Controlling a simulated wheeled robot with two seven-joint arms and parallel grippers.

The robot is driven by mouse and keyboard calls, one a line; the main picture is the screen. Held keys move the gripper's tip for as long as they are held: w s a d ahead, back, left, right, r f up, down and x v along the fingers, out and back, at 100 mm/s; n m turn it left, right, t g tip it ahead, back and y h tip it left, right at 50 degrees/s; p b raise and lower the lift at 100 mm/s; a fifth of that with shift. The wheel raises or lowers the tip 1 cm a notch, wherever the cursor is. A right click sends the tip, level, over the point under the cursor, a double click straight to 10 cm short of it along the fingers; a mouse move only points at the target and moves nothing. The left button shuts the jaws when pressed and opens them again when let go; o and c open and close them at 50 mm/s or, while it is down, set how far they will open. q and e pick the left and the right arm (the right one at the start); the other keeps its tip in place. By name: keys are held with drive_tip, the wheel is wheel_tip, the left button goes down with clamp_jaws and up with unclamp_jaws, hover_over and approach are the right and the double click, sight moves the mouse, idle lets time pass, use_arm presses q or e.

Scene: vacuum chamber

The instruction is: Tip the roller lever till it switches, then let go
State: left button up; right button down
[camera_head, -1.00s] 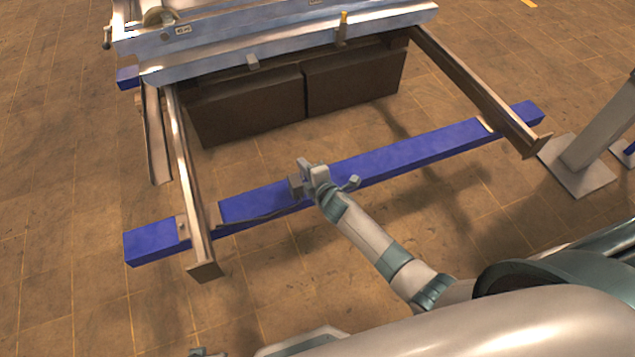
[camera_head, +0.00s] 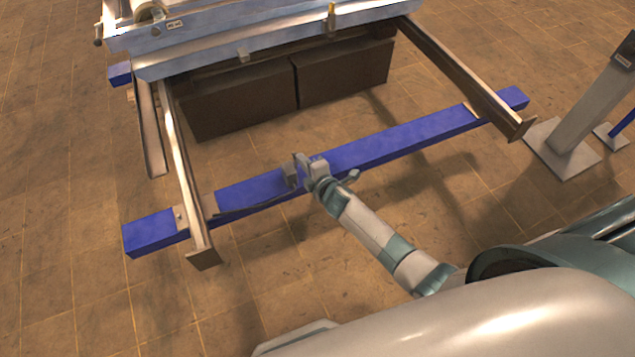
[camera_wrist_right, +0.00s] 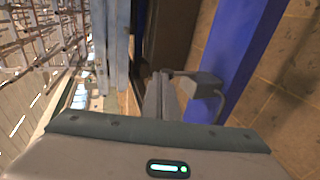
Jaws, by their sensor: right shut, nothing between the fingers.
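My right gripper (camera_head: 299,160) is at the blue crossbeam (camera_head: 400,142), just beside a small grey switch box (camera_head: 290,175). In the right wrist view the switch box (camera_wrist_right: 206,84) is right of my fingers, with a thin dark lever (camera_wrist_right: 181,73) reaching left from it to the fingertips. My right gripper (camera_wrist_right: 162,78) is shut and empty, its tips close to the lever's end. I cannot tell whether they touch it. The roller is too small or hidden to make out, and so is the lever's exact tilt. My left gripper is not in view.
A dark cable (camera_head: 250,208) runs along the beam to the left. Metal rails (camera_head: 180,165) cross the beam's ends, and dark boxes (camera_head: 240,100) hang under the frame behind. A grey post (camera_head: 590,110) stands at the right. Open floor lies in front of the beam.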

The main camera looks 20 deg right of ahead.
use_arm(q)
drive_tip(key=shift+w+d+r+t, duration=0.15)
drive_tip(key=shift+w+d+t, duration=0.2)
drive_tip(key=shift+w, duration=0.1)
use_arm(e)
drive_tip(key=f+v, duration=0.1)
drive_tip(key=v, duration=0.8)
drive_tip(key=shift+s, duration=0.45)
